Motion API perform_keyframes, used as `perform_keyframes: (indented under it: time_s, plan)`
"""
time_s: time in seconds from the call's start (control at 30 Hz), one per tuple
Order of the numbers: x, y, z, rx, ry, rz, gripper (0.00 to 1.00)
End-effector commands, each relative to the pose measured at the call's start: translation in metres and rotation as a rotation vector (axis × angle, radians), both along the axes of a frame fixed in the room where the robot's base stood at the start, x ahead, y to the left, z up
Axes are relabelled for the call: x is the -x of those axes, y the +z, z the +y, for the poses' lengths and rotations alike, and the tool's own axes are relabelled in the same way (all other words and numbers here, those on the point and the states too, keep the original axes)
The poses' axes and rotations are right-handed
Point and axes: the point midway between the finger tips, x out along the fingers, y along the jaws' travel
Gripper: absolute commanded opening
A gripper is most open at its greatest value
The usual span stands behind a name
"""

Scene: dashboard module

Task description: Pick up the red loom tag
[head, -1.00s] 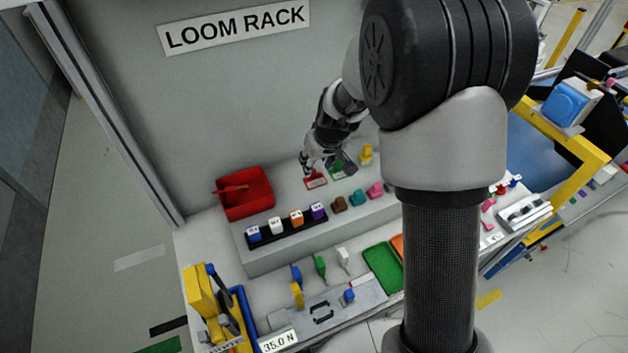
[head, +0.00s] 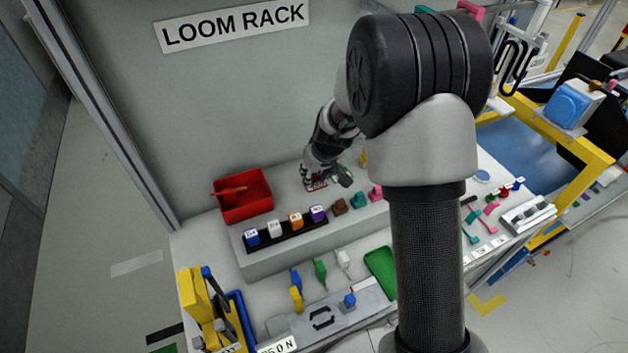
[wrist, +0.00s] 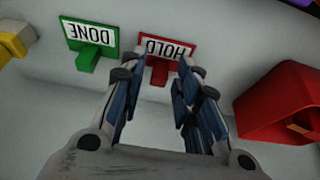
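The red loom tag (wrist: 168,50) has a white plate reading HOLD, upside down in the wrist view, and a red tab (wrist: 160,73) pointing toward me. In the head view the tag (head: 316,185) lies on the raised grey shelf, partly covered by my gripper (head: 326,180). My gripper (wrist: 160,74) is open, with one finger on each side of the tab in the wrist view. Nothing is held. I cannot tell whether the fingers touch the tag or how high they are above it.
A green DONE tag (wrist: 90,38) lies close left of the red tag in the wrist view, with a yellow piece (wrist: 14,42) beyond it. A red bin (wrist: 285,108) stands to the right. In the head view, a row of labelled blocks (head: 296,220) sits in front.

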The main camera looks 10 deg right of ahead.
Motion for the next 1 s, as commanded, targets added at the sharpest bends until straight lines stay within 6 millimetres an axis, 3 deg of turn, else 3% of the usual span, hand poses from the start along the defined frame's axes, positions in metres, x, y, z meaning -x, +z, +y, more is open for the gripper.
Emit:
perform_keyframes:
  time_s: [0.33,0.67,0.87,1.0]
  plan:
    - [0.000,0.000,0.000,0.000,0.000,0.001,0.04]
    - [0.000,0.007,0.000,0.000,0.000,-0.001,0.04]
    - [-0.001,0.045,0.000,0.001,0.001,-0.004,0.04]
    - [-0.001,0.087,0.000,0.000,0.001,-0.005,0.04]
